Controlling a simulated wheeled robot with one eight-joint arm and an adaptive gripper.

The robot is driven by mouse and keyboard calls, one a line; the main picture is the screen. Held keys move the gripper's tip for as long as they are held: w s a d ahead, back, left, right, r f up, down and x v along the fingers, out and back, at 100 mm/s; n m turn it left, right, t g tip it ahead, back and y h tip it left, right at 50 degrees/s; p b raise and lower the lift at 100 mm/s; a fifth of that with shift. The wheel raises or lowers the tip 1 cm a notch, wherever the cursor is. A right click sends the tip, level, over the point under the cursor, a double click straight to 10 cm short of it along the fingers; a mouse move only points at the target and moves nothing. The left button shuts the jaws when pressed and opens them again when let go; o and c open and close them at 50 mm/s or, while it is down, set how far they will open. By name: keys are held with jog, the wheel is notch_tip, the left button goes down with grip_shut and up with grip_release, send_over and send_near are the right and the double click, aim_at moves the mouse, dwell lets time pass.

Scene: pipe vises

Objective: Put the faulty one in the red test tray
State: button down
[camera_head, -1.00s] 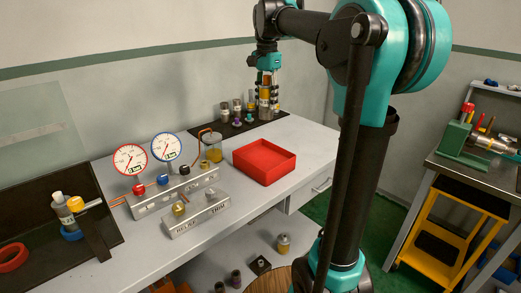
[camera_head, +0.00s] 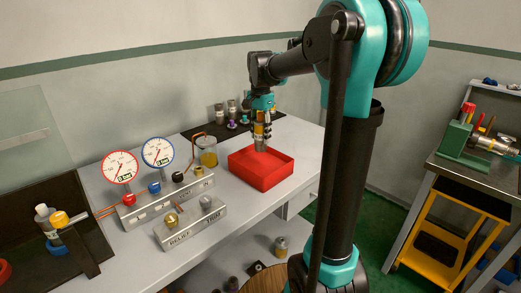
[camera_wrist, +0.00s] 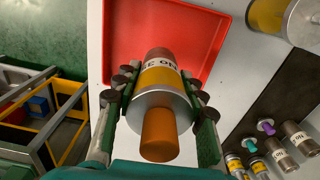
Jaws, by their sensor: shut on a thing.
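My gripper (camera_head: 261,129) is shut on a cylindrical part with a yellow label band and an orange end. In the wrist view this held part (camera_wrist: 161,99) sits between both fingers, with partly hidden lettering on its label. The red test tray (camera_head: 262,172) is on the bench. The held part is above the tray's back edge in the head view. In the wrist view the red tray (camera_wrist: 205,40) lies below and beyond the part.
Several cylinders and small coloured pieces (camera_head: 232,124) stand on a dark mat at the back. A jar with a yellow band (camera_head: 207,151) stands left of the tray. Two gauges (camera_head: 158,152) rise from a manifold block. A relief trim block (camera_head: 190,222) is in front.

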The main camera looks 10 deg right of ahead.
aim_at(261, 113)
jog(key=shift+f, duration=3.25)
jog(key=shift+f, duration=0.1)
jog(key=c, duration=0.9)
grip_release()
notch_tip(261, 113, up, 12)
jog(key=shift+r, duration=0.1)
